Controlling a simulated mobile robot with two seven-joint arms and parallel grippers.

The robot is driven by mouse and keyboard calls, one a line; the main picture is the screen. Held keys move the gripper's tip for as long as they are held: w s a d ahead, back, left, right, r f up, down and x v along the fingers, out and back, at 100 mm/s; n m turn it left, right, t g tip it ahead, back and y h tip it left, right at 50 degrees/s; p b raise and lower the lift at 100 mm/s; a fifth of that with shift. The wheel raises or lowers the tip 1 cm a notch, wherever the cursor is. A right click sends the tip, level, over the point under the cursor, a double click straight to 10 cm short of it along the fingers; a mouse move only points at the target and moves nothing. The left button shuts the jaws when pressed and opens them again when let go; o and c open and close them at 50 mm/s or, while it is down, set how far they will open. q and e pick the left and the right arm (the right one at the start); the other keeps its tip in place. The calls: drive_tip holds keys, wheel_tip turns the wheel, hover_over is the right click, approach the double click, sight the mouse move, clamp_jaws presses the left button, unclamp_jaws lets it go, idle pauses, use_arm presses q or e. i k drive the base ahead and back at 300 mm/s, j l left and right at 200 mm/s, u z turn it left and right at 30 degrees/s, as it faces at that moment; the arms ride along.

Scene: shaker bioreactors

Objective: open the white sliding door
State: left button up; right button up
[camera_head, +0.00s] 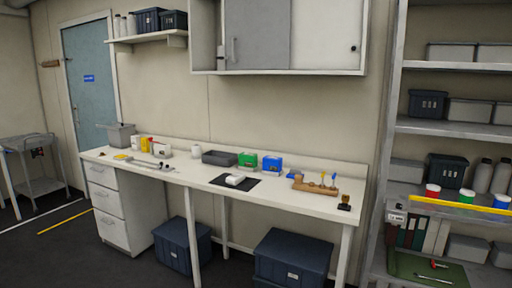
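A wall cabinet (278,72) hangs above the workbench at the top centre, its top cut off by the picture edge. A white sliding door (325,35) covers its right part, with a small dark round pull (353,48) near the right edge. A grey sliding panel (262,35) with a vertical handle (234,50) covers the middle. The left end of the cabinet shows an uncovered, shaded section. Neither of my grippers is in view.
A long white workbench (210,180) runs below the cabinet, with boxes, a wooden tool holder (318,190) and a dark mat (222,184). Blue bins (290,258) stand underneath. A loaded shelf rack (455,127) stands at right. Open floor (95,260) lies front left.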

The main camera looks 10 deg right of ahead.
sight(325, 34)
drive_tip(key=i+z, duration=0.15)
drive_tip(key=i, duration=0.55)
drive_tip(key=i+j+z, duration=0.1)
drive_tip(key=i, duration=0.55)
drive_tip(key=i+j+z, duration=0.25)
drive_tip(key=i+z, duration=0.15)
drive_tip(key=i+j+z, duration=0.4)
drive_tip(key=i+l, duration=0.05)
drive_tip(key=i, duration=0.05)
